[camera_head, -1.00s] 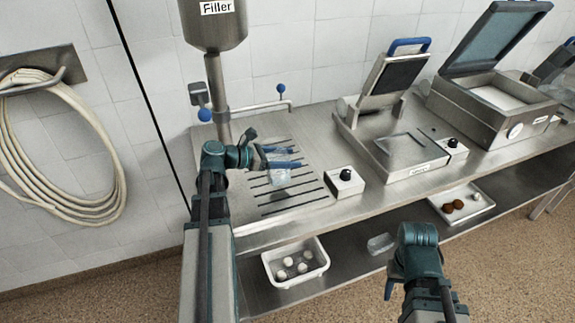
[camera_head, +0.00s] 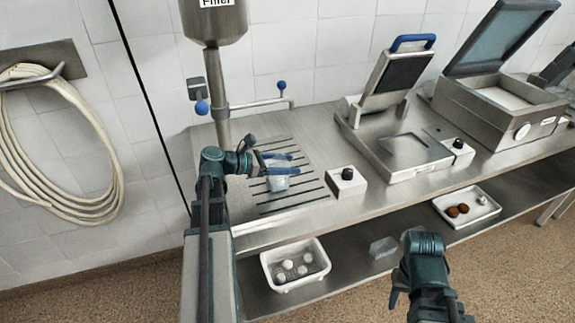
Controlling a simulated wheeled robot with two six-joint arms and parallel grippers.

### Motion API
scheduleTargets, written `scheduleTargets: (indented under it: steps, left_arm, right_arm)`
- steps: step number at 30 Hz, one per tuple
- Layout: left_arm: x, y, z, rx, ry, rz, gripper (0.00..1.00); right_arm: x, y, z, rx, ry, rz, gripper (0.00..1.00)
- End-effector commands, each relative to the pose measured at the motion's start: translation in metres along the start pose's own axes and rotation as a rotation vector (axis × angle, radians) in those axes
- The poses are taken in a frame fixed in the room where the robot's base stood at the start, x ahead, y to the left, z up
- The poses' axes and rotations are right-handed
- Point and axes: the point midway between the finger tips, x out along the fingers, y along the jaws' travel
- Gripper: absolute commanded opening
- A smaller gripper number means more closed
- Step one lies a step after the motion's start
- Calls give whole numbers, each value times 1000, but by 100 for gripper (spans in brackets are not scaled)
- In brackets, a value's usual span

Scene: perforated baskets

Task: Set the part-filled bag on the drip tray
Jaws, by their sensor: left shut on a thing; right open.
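The part-filled bag (camera_head: 278,182) is clear with pale contents low in it. It hangs roughly upright in my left gripper (camera_head: 280,162), whose blue fingers are shut on its upper part. The bag is over the slotted drip tray (camera_head: 300,192) on the steel counter; I cannot tell whether its bottom touches the slots.
The filler (camera_head: 213,22) and its pipe stand behind the tray. A control box (camera_head: 346,182) stands right of the tray, then a sealer (camera_head: 402,150) and a machine with a raised lid (camera_head: 505,100). A white basket (camera_head: 296,265) and a tray (camera_head: 467,207) are on the lower shelf.

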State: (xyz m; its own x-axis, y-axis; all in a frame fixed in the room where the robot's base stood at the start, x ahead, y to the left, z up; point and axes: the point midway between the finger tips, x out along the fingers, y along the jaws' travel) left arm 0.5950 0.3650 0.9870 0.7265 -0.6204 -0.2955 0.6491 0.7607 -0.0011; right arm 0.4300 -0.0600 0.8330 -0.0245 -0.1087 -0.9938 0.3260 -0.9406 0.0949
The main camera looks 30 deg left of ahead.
Motion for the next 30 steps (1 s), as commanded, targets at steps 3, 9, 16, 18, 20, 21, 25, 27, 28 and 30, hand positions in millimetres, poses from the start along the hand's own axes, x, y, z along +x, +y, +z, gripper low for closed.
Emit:
scheduleTargets:
  steps: [3,9,16,18,20,21,25,27,28,30]
  left_arm:
    - [1,0,-2,0,0,0,82]
    - [1,0,-2,0,0,0,100]
    - [-1,0,4,0,0,0,100]
    - [-10,0,3,-1,0,3,100]
    - [-21,0,4,-1,0,3,100]
    - [-30,0,4,-1,0,4,100]
    - [-58,0,4,-1,0,4,100]
    - [-72,1,4,-2,0,4,100]
    - [-78,0,4,-2,0,4,100]
    - [-90,1,4,-1,0,3,100]
  right_arm:
    - [2,0,0,0,0,0,50]
    - [2,0,0,0,0,0,50]
    - [-4,0,0,0,0,0,50]
    - [-6,1,0,0,0,0,50]
    - [-10,1,1,0,0,0,50]
    - [-13,1,1,0,0,0,50]
    - [-21,2,1,0,0,0,50]
    - [-25,2,1,0,0,0,50]
    - [-27,3,2,0,0,0,50]
    - [-30,3,2,0,0,0,50]
